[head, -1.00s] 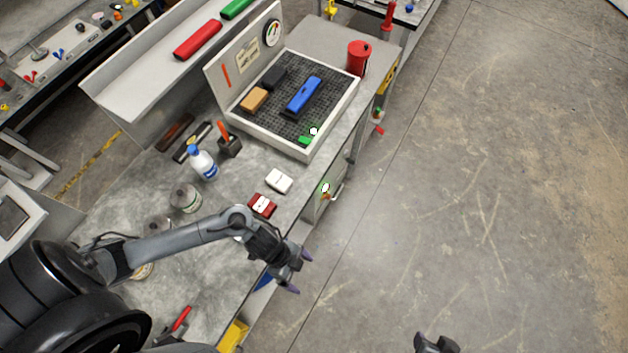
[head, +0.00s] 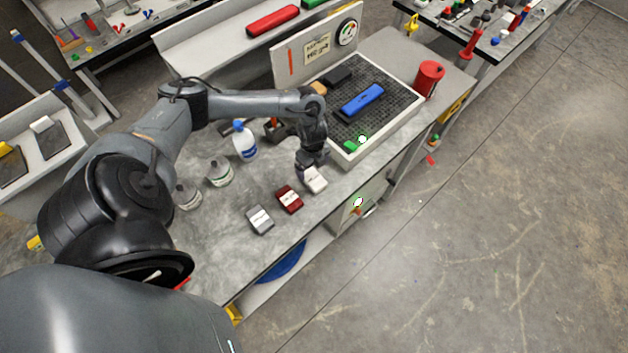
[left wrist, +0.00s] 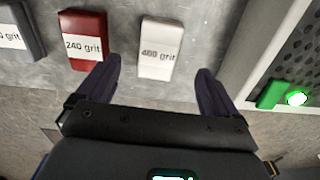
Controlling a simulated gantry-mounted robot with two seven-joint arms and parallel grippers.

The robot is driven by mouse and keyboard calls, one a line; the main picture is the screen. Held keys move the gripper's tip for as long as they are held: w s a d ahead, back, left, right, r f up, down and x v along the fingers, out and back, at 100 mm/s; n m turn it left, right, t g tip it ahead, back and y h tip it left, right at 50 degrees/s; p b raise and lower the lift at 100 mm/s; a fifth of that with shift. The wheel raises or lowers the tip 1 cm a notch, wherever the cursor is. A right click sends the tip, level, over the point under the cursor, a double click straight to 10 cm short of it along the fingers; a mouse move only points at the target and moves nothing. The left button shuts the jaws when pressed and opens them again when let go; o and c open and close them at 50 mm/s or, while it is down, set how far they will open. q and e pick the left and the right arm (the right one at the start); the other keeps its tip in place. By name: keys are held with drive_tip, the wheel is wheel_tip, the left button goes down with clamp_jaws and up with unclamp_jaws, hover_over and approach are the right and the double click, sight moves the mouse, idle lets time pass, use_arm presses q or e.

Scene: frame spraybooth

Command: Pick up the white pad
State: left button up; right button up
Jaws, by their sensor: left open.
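The white pad (head: 314,180) lies on the grey bench near its front edge, beside the spray booth tray. In the left wrist view the white pad (left wrist: 160,48) carries a label that seems to read 480 grit. My left gripper (head: 312,166) is just above the white pad. In the left wrist view the left gripper (left wrist: 155,85) is open, its two fingers apart, with the pad lying between and a little beyond their tips. Nothing is held. My right gripper is not in view.
A red pad (head: 290,199) and a grey pad (head: 260,220) lie in a row to the left. The perforated tray (head: 407,118) stands close on the right, with a blue block (head: 362,99) on it. A blue-capped bottle (head: 243,140) and cans stand behind.

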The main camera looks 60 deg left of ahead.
sight(312, 177)
use_arm(q)
drive_tip(key=shift+f, duration=3.1)
drive_tip(key=c, duration=1.1)
